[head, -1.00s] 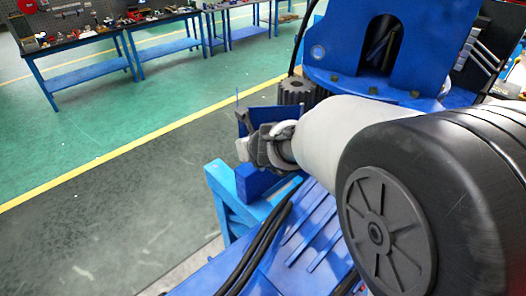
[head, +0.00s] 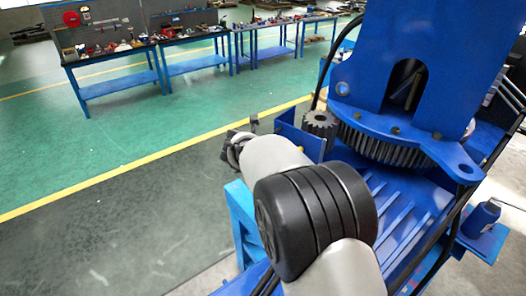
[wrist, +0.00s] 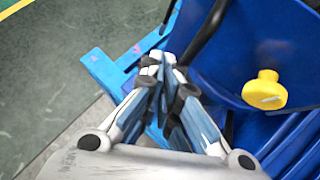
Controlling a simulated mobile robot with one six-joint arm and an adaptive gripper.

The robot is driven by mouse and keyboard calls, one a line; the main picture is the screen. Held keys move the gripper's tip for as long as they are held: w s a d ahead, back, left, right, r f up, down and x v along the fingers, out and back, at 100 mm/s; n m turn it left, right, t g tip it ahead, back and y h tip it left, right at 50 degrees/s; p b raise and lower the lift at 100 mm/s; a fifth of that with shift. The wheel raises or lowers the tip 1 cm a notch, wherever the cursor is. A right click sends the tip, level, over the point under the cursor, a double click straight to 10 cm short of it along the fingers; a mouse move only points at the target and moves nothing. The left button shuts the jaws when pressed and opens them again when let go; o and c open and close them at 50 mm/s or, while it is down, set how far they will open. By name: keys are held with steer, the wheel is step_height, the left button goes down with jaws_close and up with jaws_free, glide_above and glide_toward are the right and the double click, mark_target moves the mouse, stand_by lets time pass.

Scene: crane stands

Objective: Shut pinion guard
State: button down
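The pinion guard (head: 296,134) is a blue plate standing beside the dark toothed pinion (head: 320,123) in the head view. The pinion's top and part of its side are uncovered. In the wrist view the blue panel (wrist: 235,50) at right, with a yellow knob (wrist: 264,90), looks like the guard. My gripper (head: 252,127) is left of the guard, partly hidden by my own wrist. In the wrist view my gripper (wrist: 163,65) has its fingers together, with nothing seen between them. The fingertips are left of the knob and apart from it.
A large gear (head: 385,145) lies under the blue crane column (head: 390,30). A blue frame (head: 240,205) stands below my arm. A dark cable (wrist: 208,28) runs close to the fingertips. Workbenches (head: 120,90) are far off across open floor.

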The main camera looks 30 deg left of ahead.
steer(key=shift+w+d+f+p, duration=0.2)
steer(key=shift+w+p, duration=0.15)
steer(key=shift+w, duration=0.25)
steer(key=shift+w+d+f+p, duration=0.15)
steer(key=shift+w+p, duration=0.15)
steer(key=shift+w, duration=0.25)
steer(key=shift+a+r, duration=0.1)
steer(key=shift+r, duration=0.1)
